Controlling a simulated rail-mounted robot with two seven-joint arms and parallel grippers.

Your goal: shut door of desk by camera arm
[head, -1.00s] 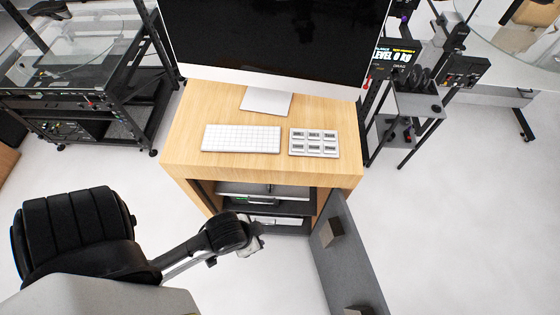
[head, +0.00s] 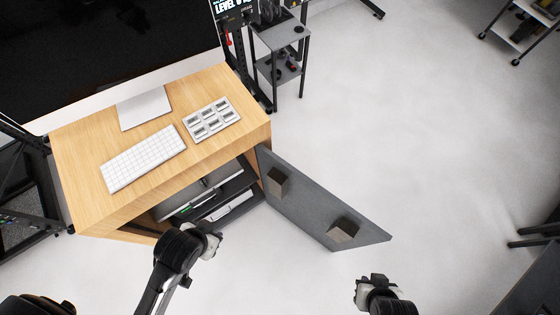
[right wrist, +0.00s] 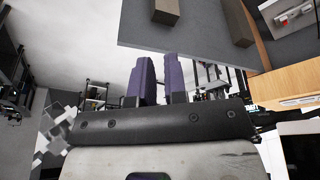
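The desk (head: 85,150) has a light wooden top and an open front compartment. Its dark grey door (head: 308,208) hangs wide open, hinged at the desk's right front edge, with two brownish blocks on its inner face. The door also shows in the right wrist view (right wrist: 205,32), above and beyond the fingers. My right gripper (head: 372,282) is below and right of the door's free end, apart from it. Its two purplish fingers (right wrist: 160,80) stand a small gap apart with nothing between them. My left gripper (head: 214,240) is in front of the compartment; its finger opening is unclear.
A monitor (head: 100,50), a white keyboard (head: 143,158) and a keypad tray (head: 211,120) stand on the desk. Shelves (head: 225,200) show inside the compartment. The floor right of the door is clear.

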